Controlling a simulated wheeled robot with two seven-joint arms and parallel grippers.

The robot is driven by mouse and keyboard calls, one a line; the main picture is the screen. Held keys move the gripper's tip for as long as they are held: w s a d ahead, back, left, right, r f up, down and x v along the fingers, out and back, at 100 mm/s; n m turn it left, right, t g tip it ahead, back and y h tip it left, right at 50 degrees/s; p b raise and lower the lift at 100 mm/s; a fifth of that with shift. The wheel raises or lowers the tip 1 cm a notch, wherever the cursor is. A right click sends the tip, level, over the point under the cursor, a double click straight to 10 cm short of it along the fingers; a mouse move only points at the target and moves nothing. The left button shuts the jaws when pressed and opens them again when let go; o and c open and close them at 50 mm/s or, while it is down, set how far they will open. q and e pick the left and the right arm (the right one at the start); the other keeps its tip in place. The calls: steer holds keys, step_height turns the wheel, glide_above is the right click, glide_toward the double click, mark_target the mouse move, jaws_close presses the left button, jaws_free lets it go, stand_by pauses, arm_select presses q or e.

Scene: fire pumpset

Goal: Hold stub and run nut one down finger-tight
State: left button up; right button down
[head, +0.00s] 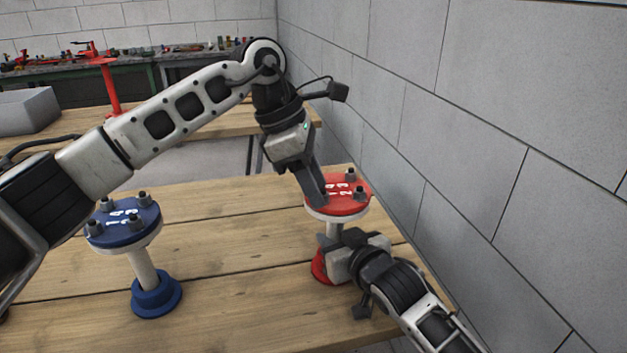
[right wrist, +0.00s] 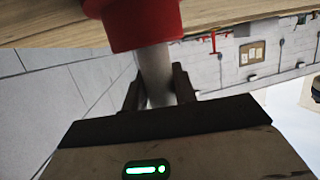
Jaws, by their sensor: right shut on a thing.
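The red stub has a round red flange (head: 345,190) on top with white numbers, a pale pipe and a red foot (head: 323,268) on the table. Two dark nuts or studs show on the flange, one at the back (head: 350,174) and one at the right (head: 359,193). My left gripper (head: 320,195) points down at the flange's left part; its fingers hide that spot, and I cannot tell whether they hold a nut. My right gripper (head: 328,246) is shut around the pipe below the flange. In the right wrist view its fingers flank the pipe (right wrist: 157,75).
A blue stub (head: 125,222) with several nuts on its flange stands upright at the left of the wooden table (head: 230,275). A grey block wall (head: 500,150) runs close along the right. Another bench with a red stand (head: 108,85) is behind.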

arm_select(q)
steer(key=shift+r, duration=0.1)
arm_select(e)
steer(key=shift+f, duration=0.1)
arm_select(q)
steer(key=v, duration=1.1)
steer(key=shift+a+r, duration=0.15)
steer(key=shift+r, duration=0.25)
arm_select(e)
steer(key=c, duration=1)
jaws_free()
steer(key=shift+c, duration=0.2)
